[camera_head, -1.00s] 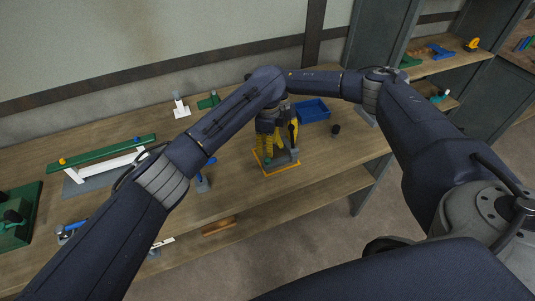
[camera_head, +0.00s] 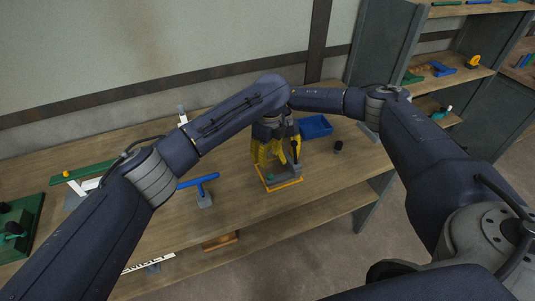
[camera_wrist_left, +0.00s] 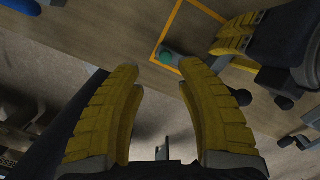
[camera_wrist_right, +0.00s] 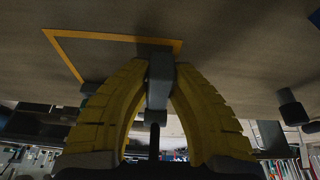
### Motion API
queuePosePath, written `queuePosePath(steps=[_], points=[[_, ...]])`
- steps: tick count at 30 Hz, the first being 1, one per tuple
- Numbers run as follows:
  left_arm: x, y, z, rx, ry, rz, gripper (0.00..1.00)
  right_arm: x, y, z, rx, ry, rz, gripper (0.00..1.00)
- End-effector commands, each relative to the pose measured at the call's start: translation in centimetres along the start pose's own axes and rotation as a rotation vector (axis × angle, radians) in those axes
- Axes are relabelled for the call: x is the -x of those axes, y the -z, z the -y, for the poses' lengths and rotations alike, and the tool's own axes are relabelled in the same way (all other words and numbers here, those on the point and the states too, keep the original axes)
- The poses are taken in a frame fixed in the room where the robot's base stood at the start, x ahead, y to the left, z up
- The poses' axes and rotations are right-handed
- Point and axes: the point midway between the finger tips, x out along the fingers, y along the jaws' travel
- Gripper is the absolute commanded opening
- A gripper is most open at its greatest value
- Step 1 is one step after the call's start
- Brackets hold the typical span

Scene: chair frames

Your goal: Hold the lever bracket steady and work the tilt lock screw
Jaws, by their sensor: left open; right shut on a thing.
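A grey bracket (camera_head: 286,178) stands inside an orange square outline (camera_head: 287,186) on the workbench. In the left wrist view a low grey part carries a round green knob (camera_wrist_left: 166,57); I cannot tell if this is the tilt lock screw. My right gripper (camera_wrist_right: 160,80) is shut on the upright grey piece of the bracket (camera_wrist_right: 161,66). My left gripper (camera_wrist_left: 158,78) is open with nothing between its yellow fingers, beside the outline and close to my right gripper (camera_wrist_left: 236,36). In the head view the grippers and my forearms hide much of the bracket.
A blue tray (camera_head: 315,126) stands behind and right of the outline, with a small dark knob-like thing (camera_head: 338,146) near it. A blue T-shaped part (camera_head: 198,183) on a grey base stands to the left. The bench's front edge is close to the outline.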

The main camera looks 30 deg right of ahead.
Motion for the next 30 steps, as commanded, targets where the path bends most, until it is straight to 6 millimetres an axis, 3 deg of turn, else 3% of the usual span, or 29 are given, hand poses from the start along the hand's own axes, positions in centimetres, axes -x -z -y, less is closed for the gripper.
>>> queuePosePath(steps=[9,15,23,30], points=[[-1.2,0.8,0.2,-0.362,0.017,-0.030,0.37,-0.1,0.0,0.1,0.000,0.001,-0.002,0.00],[-1.2,1.2,0.5,-0.498,0.035,-0.046,0.37,-0.1,0.0,0.0,0.000,0.001,-0.002,0.00],[-1.8,1.4,0.6,-0.558,0.041,-0.050,0.37,-0.1,0.0,0.0,0.000,0.001,-0.002,0.00],[-4.2,1.6,0.6,-0.560,0.039,-0.049,0.37,-0.1,0.0,0.0,0.000,0.001,-0.002,0.00]])
